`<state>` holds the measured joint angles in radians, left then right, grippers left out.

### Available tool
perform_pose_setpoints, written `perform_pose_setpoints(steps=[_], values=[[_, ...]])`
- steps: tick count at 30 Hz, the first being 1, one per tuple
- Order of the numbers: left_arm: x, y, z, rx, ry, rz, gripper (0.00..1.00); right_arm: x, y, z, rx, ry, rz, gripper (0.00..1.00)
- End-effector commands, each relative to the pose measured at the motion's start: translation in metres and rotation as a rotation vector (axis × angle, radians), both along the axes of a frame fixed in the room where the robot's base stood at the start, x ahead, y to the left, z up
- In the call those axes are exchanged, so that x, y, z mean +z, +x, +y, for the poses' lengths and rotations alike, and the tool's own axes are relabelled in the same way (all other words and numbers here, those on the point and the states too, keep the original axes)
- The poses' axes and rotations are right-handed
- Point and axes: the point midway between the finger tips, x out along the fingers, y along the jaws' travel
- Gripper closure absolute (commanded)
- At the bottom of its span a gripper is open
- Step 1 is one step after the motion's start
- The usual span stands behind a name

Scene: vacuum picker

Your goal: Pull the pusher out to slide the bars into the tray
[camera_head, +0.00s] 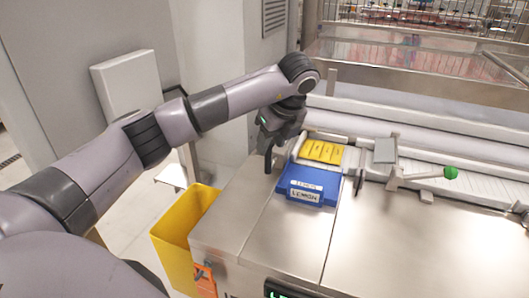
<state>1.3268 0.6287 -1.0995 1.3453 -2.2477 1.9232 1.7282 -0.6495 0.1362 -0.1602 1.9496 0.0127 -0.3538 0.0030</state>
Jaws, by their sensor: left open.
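The yellow bars (322,151) lie in a row at the back of the blue tray (326,178). The tray stands on the steel table and carries white labels, one reading LEMON. Right of it is a fitting with a grey plate (385,150) and a rod ending in a green knob (451,173); I cannot tell whether this is the pusher. My left gripper (269,164) points down just left of the bars and tray, apart from the green knob. It is open, with nothing seen between its fingers. My right gripper is out of view.
A pale conveyor (470,182) runs behind the table to the right. A yellow bin (178,236) stands at the table's left end, beside an orange box (204,279). The steel tabletop (400,245) in front of and right of the tray is clear. A wire guard stands at the back.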

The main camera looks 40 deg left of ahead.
Motion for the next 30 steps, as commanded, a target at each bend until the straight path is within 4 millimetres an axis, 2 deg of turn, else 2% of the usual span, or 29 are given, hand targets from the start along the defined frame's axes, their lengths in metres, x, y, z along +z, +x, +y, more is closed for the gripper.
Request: perform_pose_setpoints(steps=[9,15,21,22,24,26,30], values=[[-0.044,0.006,0.017,0.001,0.0,0.004,0.56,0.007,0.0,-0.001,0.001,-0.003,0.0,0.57],[-0.055,0.008,0.021,-0.001,0.0,0.0,0.56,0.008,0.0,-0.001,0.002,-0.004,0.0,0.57],[-0.056,0.008,0.021,-0.002,0.0,0.001,0.56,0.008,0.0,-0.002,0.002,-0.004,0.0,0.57],[-0.056,0.008,0.021,-0.002,0.0,0.001,0.59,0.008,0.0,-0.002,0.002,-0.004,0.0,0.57],[-0.055,0.008,0.021,-0.002,0.0,0.001,0.82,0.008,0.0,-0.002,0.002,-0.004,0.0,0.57],[-0.055,0.008,0.021,-0.002,0.0,0.0,1.0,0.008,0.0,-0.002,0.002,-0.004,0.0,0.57],[-0.055,0.008,0.021,-0.002,-0.001,0.0,1.0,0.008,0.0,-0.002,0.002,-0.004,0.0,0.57]])
